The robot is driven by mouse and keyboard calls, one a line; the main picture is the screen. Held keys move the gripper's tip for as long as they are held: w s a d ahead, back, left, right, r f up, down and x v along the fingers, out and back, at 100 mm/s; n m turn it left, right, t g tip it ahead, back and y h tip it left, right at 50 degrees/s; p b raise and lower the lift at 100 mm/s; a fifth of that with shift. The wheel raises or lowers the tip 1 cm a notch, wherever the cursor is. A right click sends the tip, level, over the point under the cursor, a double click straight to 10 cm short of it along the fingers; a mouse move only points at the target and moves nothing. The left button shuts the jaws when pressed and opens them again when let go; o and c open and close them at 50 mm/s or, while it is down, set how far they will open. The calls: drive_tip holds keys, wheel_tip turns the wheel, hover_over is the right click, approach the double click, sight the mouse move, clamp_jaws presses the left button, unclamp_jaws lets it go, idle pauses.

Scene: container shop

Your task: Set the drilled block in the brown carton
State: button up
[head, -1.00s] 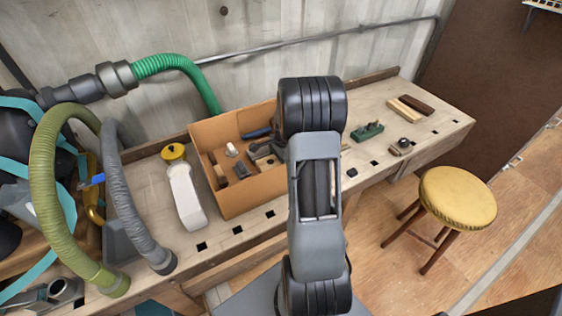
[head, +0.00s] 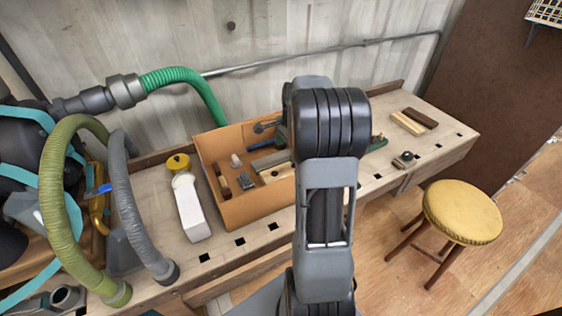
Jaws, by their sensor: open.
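The brown carton (head: 262,206) stands open on the workbench, left of my arm in the head view. Its right end is hidden behind my arm. A pale tan piece with a dark spot (head: 276,172) lies in the carton beside my arm; it may be the drilled block, but it is partly covered and too small to be sure. My gripper is hidden behind my own arm, so I see neither its fingers nor anything between them.
The carton also holds a grey bar (head: 268,161), a small pale piece (head: 235,160) and other small items. Green plane (head: 377,142), wood strips (head: 408,123) and stool (head: 462,212) are right. Hoses (head: 60,200) crowd the left.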

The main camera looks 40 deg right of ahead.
drive_tip(key=s+a+r+n+t+h, duration=0.1)
drive_tip(key=s+a+r+n, duration=0.15)
drive_tip(key=a+n, duration=0.35)
drive_tip(key=s+a+r+n, duration=0.2)
drive_tip(key=a+r+n, duration=0.15)
drive_tip(key=a, duration=0.45)
drive_tip(key=s+a+f+n+t, duration=0.1)
drive_tip(key=s+a+n+t, duration=0.1)
drive_tip(key=s+a+n, duration=0.6)
drive_tip(key=shift+s+f+n, duration=0.15)
drive_tip(key=shift+s+n, duration=0.4)
drive_tip(key=shift+n, duration=0.4)
wheel_tip(320, 180, up, 5)
drive_tip(key=p, duration=0.4)
